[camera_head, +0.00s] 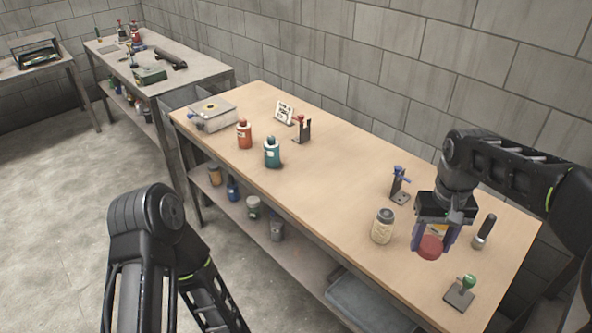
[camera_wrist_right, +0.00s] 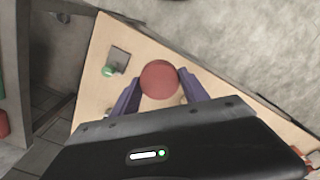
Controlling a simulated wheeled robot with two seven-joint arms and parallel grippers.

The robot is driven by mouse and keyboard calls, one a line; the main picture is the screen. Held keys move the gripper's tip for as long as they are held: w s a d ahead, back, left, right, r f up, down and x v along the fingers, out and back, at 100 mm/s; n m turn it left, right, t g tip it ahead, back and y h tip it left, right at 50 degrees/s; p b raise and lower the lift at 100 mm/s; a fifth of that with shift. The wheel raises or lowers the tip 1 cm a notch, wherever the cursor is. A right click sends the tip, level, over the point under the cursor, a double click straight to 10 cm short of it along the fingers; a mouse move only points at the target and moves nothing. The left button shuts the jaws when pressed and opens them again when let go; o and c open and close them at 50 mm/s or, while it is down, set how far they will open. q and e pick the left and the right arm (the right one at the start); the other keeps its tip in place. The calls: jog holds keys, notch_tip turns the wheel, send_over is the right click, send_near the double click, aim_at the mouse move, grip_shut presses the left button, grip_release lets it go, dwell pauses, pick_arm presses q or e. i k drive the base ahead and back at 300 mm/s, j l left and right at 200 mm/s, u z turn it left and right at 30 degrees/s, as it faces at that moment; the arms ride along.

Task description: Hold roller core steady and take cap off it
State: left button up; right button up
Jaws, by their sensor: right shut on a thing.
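My right gripper (camera_head: 434,238) is over the near right part of the wooden table, its purple fingers pointing down. It is shut on a round red piece (camera_head: 430,247), which also shows between the fingertips in the right wrist view (camera_wrist_right: 159,80). I cannot tell whether this red piece is the cap alone or the end of the roller core, as the fingers and palm hide what is behind it. My left arm comes in at the lower left, but its gripper is out of frame.
On the wooden table (camera_head: 330,190), a cream jar with a grey lid (camera_head: 382,227) stands left of my right gripper. A black-handled tool (camera_head: 485,231) is to its right, a green-knobbed stand (camera_head: 461,290) in front and a blue clamp stand (camera_head: 399,184) behind. The table's middle is clear.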

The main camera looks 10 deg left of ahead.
aim_at(385, 220)
jog(key=i+j, duration=0.35)
jog(key=j, duration=0.15)
jog(key=i+j, duration=0.35)
jog(key=j, duration=0.2)
jog(key=i+j, duration=0.3)
jog(key=j, duration=0.2)
jog(key=i+j, duration=0.35)
jog(key=j, duration=0.15)
jog(key=i+j, duration=0.35)
jog(key=j, duration=0.2)
